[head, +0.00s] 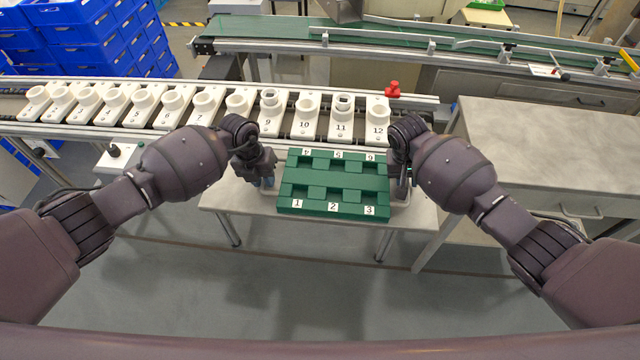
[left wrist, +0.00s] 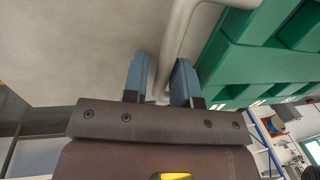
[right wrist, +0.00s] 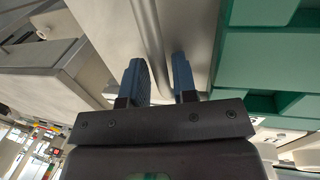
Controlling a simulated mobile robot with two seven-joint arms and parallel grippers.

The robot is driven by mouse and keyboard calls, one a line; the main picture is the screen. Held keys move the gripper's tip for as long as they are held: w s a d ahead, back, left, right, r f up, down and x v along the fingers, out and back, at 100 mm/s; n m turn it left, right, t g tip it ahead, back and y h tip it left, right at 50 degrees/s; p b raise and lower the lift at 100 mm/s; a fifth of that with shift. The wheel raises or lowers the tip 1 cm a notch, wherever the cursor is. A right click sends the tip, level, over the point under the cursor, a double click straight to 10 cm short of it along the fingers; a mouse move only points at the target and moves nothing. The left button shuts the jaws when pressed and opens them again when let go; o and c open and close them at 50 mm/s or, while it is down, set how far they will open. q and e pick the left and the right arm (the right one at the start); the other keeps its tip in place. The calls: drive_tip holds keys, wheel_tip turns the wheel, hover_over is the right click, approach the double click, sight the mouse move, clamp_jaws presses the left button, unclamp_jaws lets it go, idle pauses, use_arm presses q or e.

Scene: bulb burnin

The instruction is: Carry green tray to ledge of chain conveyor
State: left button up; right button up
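The green tray (head: 333,210) lies flat on a small grey table in front of the conveyor, with empty compartments labelled 1 to 6. It has a pale bar handle at each side. My left gripper (head: 267,182) is at the tray's left side; in the left wrist view its blue fingers (left wrist: 160,80) stand either side of the left handle (left wrist: 177,35), with a small gap visible. My right gripper (head: 402,185) is at the right side; in the right wrist view its fingers (right wrist: 160,78) straddle the right handle (right wrist: 148,25). Firm contact is not visible. The chain conveyor (head: 60,128) runs behind the tray.
Numbered white holders (head: 304,118) line the conveyor; 9 and 11 carry dark-topped pieces. A red knob (head: 393,89) stands at its right end. A grey cabinet (head: 560,140) is at right, blue crates (head: 85,40) at back left. The floor in front is clear.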

use_arm(q)
drive_tip(key=shift+o, duration=1)
drive_tip(key=shift+d, duration=0.1)
use_arm(e)
drive_tip(key=shift+o, duration=1)
use_arm(q)
drive_tip(key=shift+r, duration=0.1)
use_arm(e)
drive_tip(key=shift+a, duration=0.1)
drive_tip(key=shift+r, duration=0.1)
use_arm(q)
wheel_tip(320, 180, up, 12)
drive_tip(key=a, duration=0.2)
drive_tip(key=shift+w, duration=0.15)
use_arm(e)
drive_tip(key=v, duration=1.2)
use_arm(q)
drive_tip(key=shift+a, duration=0.1)
